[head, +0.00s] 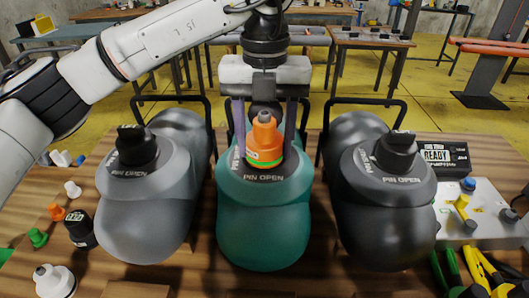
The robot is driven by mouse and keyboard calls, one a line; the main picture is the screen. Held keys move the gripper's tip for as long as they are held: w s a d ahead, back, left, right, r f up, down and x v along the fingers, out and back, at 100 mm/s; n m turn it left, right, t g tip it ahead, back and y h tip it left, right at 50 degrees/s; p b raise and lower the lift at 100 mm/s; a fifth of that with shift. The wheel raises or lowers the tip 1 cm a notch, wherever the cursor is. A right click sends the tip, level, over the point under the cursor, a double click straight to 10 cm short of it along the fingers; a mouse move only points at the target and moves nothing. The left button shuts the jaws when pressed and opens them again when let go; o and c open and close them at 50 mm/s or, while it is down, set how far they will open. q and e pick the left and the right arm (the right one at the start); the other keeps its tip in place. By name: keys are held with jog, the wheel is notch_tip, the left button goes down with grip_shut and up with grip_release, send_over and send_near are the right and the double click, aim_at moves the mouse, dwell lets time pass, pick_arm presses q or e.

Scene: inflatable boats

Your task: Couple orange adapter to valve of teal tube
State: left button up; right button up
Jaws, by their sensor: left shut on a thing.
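The teal tube (262,225) lies in the middle of the wooden table, between two grey tubes. "PIN OPEN" is printed in front of its valve. The orange adapter (264,135) stands upright at the valve, with a grey tip on top and a green ring at its base. My left gripper (264,125) comes down from above, its two fingers on either side of the adapter, and it is shut on the adapter. The valve itself is hidden beneath the adapter, so I cannot tell whether the two are locked together. My right gripper is not in view.
A light grey tube (150,220) with a black-capped valve is at left, and a dark grey tube (385,225) at right. Small loose fittings lie at far left. A box marked READY (444,155), a white panel (482,215) and yellow-handled tools (485,270) are at right.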

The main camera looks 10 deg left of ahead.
aim_at(265, 114)
pick_arm(q)
jog(key=o, duration=1.2)
jog(key=shift+c, duration=0.2)
jog(key=shift+r, duration=0.1)
notch_tip(265, 114, up, 10)
jog(key=shift+r, duration=0.1)
